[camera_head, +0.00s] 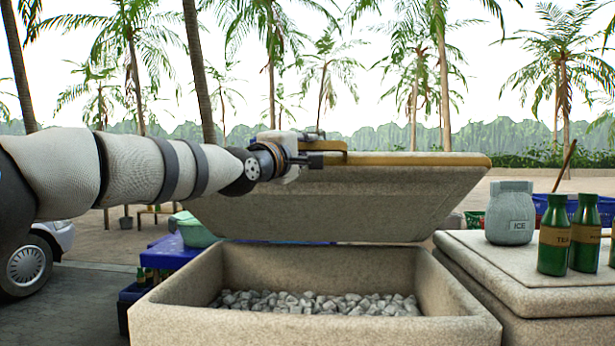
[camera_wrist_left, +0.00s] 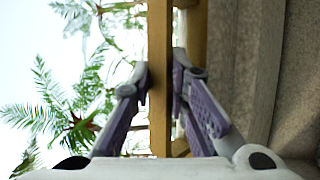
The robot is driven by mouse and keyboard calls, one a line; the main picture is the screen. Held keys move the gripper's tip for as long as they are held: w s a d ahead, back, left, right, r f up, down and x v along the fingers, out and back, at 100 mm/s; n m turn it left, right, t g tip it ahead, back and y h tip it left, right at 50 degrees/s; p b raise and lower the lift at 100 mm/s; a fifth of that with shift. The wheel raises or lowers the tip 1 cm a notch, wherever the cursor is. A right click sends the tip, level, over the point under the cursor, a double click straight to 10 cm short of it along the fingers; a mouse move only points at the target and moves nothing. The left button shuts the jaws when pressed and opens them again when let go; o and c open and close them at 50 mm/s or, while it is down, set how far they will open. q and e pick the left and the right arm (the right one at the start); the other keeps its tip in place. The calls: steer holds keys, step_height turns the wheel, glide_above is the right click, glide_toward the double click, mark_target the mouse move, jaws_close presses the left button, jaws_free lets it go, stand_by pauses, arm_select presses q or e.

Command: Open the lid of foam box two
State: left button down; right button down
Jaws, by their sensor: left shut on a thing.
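The foam box (camera_head: 310,325) in front of me is open, with many grey-white ice chunks (camera_head: 315,303) inside. Its grey lid (camera_head: 345,205) is raised and tilted above the back of the box, its underside facing me. A wooden strip or handle (camera_head: 420,159) runs along the lid's upper edge. My left gripper (camera_head: 322,152) is at that upper edge. In the left wrist view the two fingers of my left gripper (camera_wrist_left: 164,85) are closed on the wooden bar (camera_wrist_left: 160,50) from both sides, and the lid (camera_wrist_left: 293,80) is at the right. My right gripper is not in view.
A second foam box (camera_head: 530,262) with its lid on stands at the right. An ice bag (camera_head: 510,212) and green bottles (camera_head: 556,235) stand on it. A car (camera_head: 35,255) is at far left.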

arm_select(q)
steer(key=shift+w+r+b, duration=0.35)
steer(key=shift+w+r, duration=0.35)
steer(key=shift+r, duration=0.25)
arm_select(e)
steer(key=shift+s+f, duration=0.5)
arm_select(q)
steer(key=c, duration=1.5)
jaws_free()
steer(key=shift+c, duration=0.2)
